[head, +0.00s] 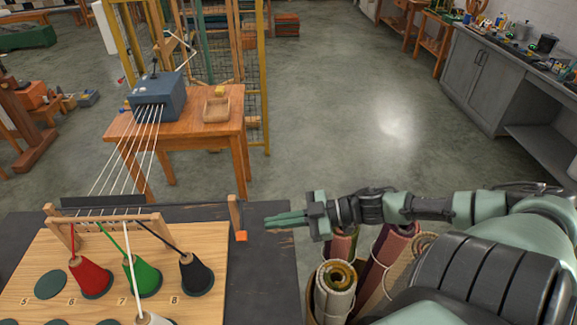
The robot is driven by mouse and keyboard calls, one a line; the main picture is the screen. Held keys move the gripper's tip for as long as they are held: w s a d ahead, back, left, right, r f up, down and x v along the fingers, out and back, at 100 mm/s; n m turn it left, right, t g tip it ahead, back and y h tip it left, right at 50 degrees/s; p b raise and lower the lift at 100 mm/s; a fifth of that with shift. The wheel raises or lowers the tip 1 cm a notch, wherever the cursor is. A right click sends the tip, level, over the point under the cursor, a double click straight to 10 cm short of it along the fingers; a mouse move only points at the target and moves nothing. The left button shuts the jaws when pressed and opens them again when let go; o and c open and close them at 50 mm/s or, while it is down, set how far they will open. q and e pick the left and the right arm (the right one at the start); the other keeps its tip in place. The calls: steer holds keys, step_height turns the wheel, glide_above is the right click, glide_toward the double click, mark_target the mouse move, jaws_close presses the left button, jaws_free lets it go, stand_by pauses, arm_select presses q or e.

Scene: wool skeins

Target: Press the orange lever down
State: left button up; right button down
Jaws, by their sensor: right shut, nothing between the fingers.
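The orange lever (241,236) is a small orange block at the foot of a wooden piece (234,212), at the right edge of the wooden board. My right gripper (268,220) comes in from the right with its green fingers together and nothing between them. Its fingertips point left toward the lever, and a small gap shows between them in the picture. I cannot tell their height over the dark table (268,275). My left gripper is not in view.
Red (90,276), green (142,277) and black (197,275) yarn cones stand on the numbered board (215,240), threads running to a wooden frame. A blue box (158,98) sits on a table behind. Rolled rugs (335,285) stand below my right arm.

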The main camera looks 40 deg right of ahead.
steer(key=v, duration=0.3)
steer(key=shift+s+a+r, duration=0.15)
steer(key=shift+s+a, duration=0.05)
stand_by(0.4)
